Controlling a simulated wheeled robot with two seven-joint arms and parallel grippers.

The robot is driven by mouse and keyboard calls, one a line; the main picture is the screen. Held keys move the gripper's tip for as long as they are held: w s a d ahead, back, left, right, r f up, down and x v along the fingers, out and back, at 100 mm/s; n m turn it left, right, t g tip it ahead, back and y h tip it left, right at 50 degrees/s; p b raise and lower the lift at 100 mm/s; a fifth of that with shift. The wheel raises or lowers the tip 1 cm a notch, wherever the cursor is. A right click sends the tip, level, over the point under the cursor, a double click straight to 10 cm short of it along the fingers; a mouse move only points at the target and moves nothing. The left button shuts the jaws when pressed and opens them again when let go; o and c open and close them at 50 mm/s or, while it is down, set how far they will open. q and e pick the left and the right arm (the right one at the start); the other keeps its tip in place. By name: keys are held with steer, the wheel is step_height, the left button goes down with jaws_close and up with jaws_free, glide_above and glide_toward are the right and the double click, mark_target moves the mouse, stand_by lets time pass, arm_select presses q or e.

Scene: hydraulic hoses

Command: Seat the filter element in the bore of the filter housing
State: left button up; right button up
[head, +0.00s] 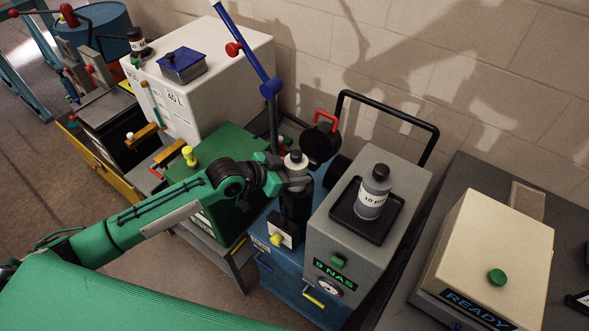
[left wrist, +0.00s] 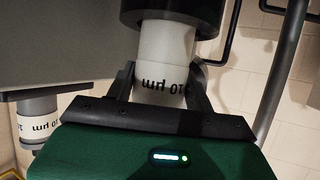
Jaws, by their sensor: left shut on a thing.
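The filter element (head: 295,162) is a grey cylinder with a black cap and a white "10 µm" label. My left gripper (head: 289,182) is shut on it; both fingers close around the label in the left wrist view (left wrist: 163,88), which is upside down. The black filter housing (head: 295,207) stands directly below the element, and its dark rim (left wrist: 172,12) hides the element's lower end. The element looks upright and in line with the housing. I cannot tell how deep it sits in the bore. My right gripper is not in view.
A second grey "10 µm" element (head: 374,192) stands in a black tray (head: 350,228) on the grey unit (head: 325,240). A black lid with a red handle (head: 321,140) is just behind the housing. A blue lever (head: 245,50) rises behind. The cream "READY" box (head: 495,255) is at right.

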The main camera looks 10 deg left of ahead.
arm_select(q)
steer(key=shift+f+b, duration=1.2)
steer(key=shift+f, duration=0.6)
steer(key=o, duration=1.1)
steer(key=shift+o, duration=0.7)
steer(key=shift+f, duration=0.2)
steer(key=shift+s, duration=0.15)
steer(key=shift+s+a+r+b, duration=0.25)
steer(key=shift+s+a+b, duration=0.1)
steer(key=shift+a, duration=0.15)
steer(key=b+v, duration=0.3)
steer(key=v, duration=0.9)
steer(key=shift+a+r, duration=0.15)
steer(key=shift+r, duration=0.2)
